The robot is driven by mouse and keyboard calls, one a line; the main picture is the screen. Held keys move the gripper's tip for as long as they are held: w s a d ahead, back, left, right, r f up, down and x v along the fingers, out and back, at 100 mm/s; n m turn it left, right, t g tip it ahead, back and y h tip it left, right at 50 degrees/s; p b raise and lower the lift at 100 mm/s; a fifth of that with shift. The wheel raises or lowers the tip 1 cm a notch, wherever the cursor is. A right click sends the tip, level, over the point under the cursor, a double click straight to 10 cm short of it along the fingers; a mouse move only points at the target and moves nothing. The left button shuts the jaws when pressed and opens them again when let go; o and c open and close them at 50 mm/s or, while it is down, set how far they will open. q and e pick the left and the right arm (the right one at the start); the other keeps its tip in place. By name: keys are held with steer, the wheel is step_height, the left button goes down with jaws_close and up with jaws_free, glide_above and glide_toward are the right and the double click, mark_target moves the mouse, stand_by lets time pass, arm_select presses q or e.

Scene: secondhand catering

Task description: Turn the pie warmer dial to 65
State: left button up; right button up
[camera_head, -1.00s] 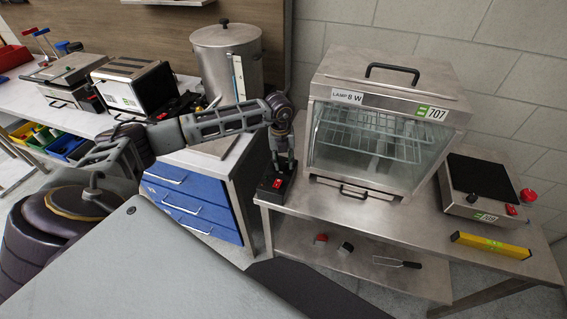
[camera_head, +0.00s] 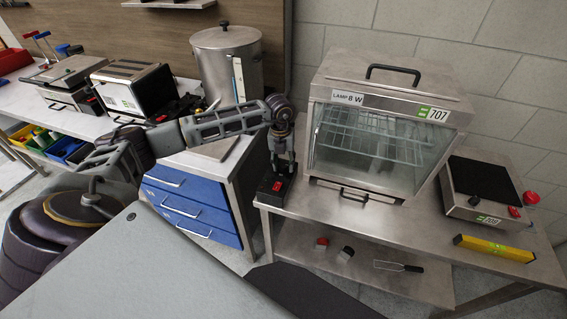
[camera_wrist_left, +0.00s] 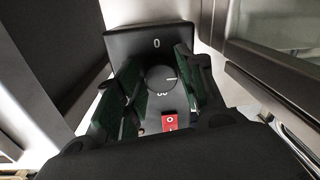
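The pie warmer (camera_head: 385,135) is a steel, glass-fronted cabinet on the steel table. A black control box (camera_head: 265,197) with a red switch (camera_head: 277,186) stands at its left. In the left wrist view, the round black dial (camera_wrist_left: 160,79) sits on this box (camera_wrist_left: 135,43). Its pale pointer line faces right. A "0" is printed above it and partly hidden digits below it. My left gripper (camera_head: 283,170) points down over the box. In the wrist view its fingers (camera_wrist_left: 160,85) stand apart, one on each side of the dial, with a narrow gap visible at the left. My right gripper is not in view.
A black-topped hotplate (camera_head: 482,180) and a yellow level (camera_head: 493,248) are on the right of the table (camera_head: 400,222). Small items lie on the shelf below. A blue drawer unit (camera_head: 190,205) and a tall steel pot (camera_head: 226,60) are at the left.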

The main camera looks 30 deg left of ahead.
mark_target(281, 164)
arm_select(q)
steer(key=shift+o, duration=0.8)
step_height(281, 164, up, 12)
steer(key=shift+s+a, duration=0.15)
steer(key=shift+a, duration=0.15)
steer(key=shift+f, duration=0.1)
stand_by(0.6)
